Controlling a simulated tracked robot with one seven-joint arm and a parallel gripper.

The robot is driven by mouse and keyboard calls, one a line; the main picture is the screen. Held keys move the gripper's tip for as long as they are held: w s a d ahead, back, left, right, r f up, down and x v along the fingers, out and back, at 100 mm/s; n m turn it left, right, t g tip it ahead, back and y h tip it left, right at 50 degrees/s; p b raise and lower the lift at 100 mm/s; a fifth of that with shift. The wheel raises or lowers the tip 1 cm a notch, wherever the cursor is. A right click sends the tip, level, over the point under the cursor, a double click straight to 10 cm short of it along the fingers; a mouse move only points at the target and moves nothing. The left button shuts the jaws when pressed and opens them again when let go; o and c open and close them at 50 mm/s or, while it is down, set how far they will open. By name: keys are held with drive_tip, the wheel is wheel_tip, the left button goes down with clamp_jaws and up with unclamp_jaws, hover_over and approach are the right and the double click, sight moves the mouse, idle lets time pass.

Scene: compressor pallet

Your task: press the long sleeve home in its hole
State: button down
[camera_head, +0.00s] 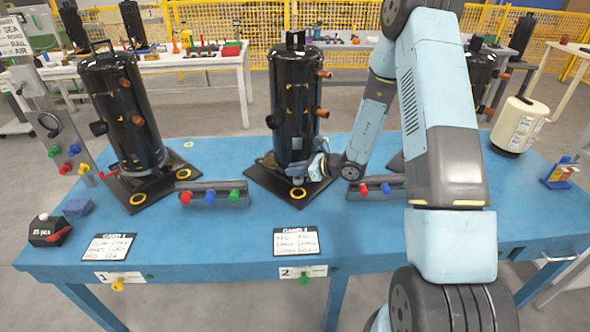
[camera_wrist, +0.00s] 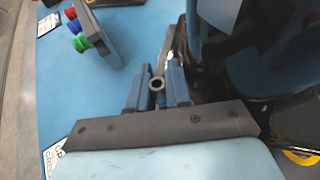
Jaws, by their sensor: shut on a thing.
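My gripper (camera_wrist: 157,90) is shut on a small grey tube, which looks like the sleeve (camera_wrist: 157,82); its round open end shows between the two blue fingers. In the head view my gripper (camera_head: 318,168) is low at the right front side of the middle black compressor (camera_head: 295,105), just above its dark base plate (camera_head: 270,178). The sleeve cannot be made out there. The hole and the sleeve's lower end are hidden, so I cannot tell how deep the sleeve sits.
A yellow-ringed spot (camera_head: 297,193) marks the plate's front corner. Racks with coloured knobs stand left (camera_head: 212,194) and right of the plate. Another black compressor (camera_head: 125,115) stands left; one more is partly behind my arm.

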drive_tip(key=shift+f, duration=0.8)
drive_tip(key=c, duration=1)
unclamp_jaws()
drive_tip(key=shift+d, duration=0.1)
drive_tip(key=v, duration=1.3)
drive_tip(key=shift+s+d+r, duration=0.1)
drive_tip(key=shift+d, duration=0.2)
